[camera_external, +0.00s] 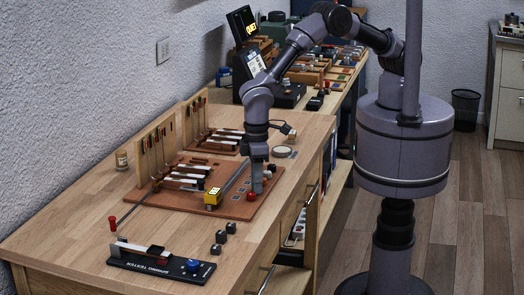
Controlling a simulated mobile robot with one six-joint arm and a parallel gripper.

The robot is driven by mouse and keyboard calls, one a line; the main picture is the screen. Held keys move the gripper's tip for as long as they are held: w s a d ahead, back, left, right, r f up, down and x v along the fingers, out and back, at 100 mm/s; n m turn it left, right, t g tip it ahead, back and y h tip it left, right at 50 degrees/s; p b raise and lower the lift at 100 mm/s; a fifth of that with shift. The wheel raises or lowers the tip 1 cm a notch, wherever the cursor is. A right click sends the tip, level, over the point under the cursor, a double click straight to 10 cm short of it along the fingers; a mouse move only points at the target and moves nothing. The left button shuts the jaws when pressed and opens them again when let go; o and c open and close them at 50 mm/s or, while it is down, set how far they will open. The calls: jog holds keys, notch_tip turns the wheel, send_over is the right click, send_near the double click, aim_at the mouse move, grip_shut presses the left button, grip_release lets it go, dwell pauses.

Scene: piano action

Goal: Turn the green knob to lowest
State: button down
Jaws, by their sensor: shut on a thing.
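My gripper (257,186) points straight down over the right end of the reddish-brown board (228,209) on the bench. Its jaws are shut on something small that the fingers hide. A red knob (251,196) stands right beside the fingertips, on the near side. I cannot make out a green knob; the gripper covers the spot between these red parts.
A yellow-ended bar device (212,198) and key mechanisms (183,178) lie left of my gripper. A black spring tester with a blue knob (193,265) and small dark blocks (221,237) sit nearer.

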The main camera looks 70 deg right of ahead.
jog(key=n, duration=0.3)
jog(key=shift+r+n+p, duration=0.1)
jog(key=shift+n+p, duration=0.2)
jog(key=shift+p, duration=0.05)
jog(key=shift+n+p, duration=0.35)
jog(key=shift+n, duration=1.45)
jog(key=c, duration=1.5)
grip_release()
notch_tip(320, 180, up, 17)
jog(key=p, duration=0.3)
jog(key=shift+r+p, duration=0.2)
jog(key=shift+p, duration=0.2)
